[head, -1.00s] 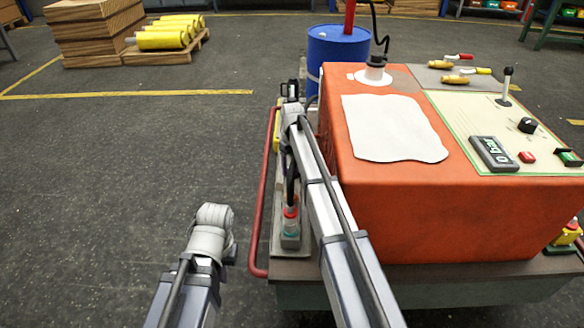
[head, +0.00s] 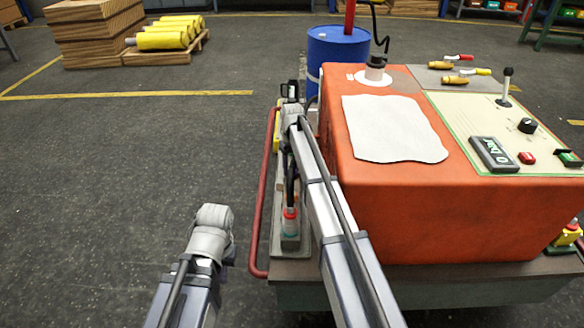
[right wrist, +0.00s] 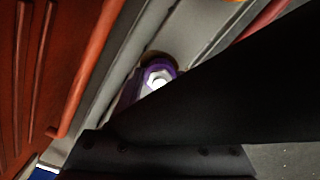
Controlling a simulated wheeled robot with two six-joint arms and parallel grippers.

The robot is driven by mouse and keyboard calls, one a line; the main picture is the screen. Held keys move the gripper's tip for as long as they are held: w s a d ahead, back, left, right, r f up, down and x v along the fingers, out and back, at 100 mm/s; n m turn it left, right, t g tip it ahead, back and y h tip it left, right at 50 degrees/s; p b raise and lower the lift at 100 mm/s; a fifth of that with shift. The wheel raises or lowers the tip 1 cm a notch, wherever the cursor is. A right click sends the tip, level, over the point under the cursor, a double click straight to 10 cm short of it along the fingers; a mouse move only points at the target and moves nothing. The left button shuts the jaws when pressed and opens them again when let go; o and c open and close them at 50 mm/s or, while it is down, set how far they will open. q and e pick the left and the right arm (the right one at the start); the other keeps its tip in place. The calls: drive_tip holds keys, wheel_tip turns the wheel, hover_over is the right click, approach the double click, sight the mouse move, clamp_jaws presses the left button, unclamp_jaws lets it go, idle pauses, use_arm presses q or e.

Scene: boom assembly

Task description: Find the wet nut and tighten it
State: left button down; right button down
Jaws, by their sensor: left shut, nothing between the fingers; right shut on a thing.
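In the right wrist view a pale, shiny nut-like fitting (right wrist: 157,77) sits in a purple surround between grey metal rails. A broad dark bar (right wrist: 220,95) covers its lower right side. I cannot tell whether the fitting is wet. My right arm (head: 325,210) reaches along the left side of the orange machine (head: 430,220). Its gripper is down by that side and its fingers are not clear, so I cannot make out what they hold. My left gripper (head: 231,256) is low over the floor, left of the machine, shut and empty. Its wrist hides most of it.
A red rail (head: 262,200) runs along the machine's left edge. A blue drum (head: 338,50) stands behind. A white cloth (head: 393,128), screwdrivers and a control panel (head: 535,140) are on top. The dark floor at left is clear up to the stacked boards (head: 97,30).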

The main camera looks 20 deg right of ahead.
sight(292, 170)
drive_tip(key=m, duration=0.4)
drive_tip(key=shift+m, duration=2.3)
drive_tip(key=shift+c, duration=1.7)
unclamp_jaws()
wheel_tip(292, 170, up, 8)
drive_tip(key=p, duration=0.8)
